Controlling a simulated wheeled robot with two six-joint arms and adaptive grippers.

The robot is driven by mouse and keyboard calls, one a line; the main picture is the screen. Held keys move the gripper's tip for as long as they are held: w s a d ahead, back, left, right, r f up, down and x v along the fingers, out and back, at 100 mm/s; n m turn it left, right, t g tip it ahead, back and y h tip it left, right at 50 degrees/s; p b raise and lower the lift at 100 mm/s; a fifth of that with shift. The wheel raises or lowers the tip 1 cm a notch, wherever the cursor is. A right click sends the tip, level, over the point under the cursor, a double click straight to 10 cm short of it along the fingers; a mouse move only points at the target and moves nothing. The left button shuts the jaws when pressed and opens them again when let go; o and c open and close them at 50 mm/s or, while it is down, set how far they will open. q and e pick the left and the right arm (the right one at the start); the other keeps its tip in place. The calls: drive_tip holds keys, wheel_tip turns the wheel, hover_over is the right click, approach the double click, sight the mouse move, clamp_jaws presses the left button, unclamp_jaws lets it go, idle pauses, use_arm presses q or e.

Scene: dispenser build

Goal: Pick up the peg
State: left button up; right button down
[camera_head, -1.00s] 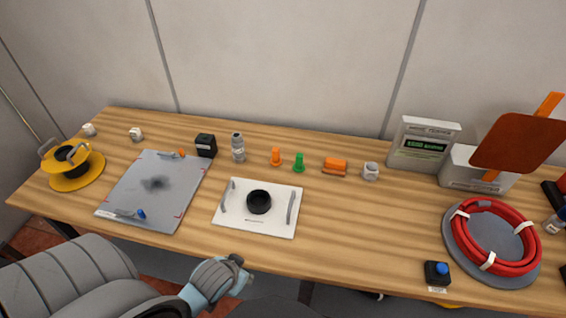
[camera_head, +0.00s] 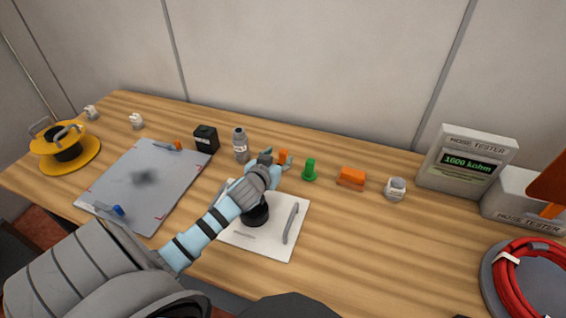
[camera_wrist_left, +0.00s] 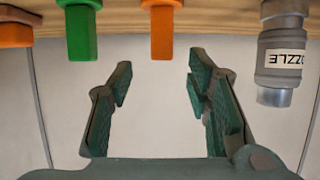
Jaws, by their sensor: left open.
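An orange peg (camera_head: 284,156) stands on the wooden table, partly hidden behind my left gripper (camera_head: 275,160). A green peg (camera_head: 310,170) stands just to its right. In the left wrist view, which looks upside down, the orange peg (camera_wrist_left: 162,30) hangs from the top edge, beyond the gap between the fingers. The green peg (camera_wrist_left: 82,32) is to its left there. My left gripper (camera_wrist_left: 160,75) is open with nothing between its fingers. My right gripper is in neither view.
A grey nozzle bottle (camera_head: 240,146) stands left of the orange peg, also in the left wrist view (camera_wrist_left: 282,50). An orange block (camera_head: 351,178) and a white cup (camera_head: 395,188) are to the right. A white plate (camera_head: 276,243) with a black ring lies under my arm.

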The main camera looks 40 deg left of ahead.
sight(283, 152)
use_arm(q)
drive_tip(key=b+x, duration=0.1)
drive_tip(key=x, duration=0.5)
drive_tip(key=shift+w+a+r, duration=0.1)
drive_tip(key=shift+w+a, duration=0.1)
drive_tip(key=shift+w, duration=0.05)
drive_tip(key=shift+s, duration=0.1)
clamp_jaws()
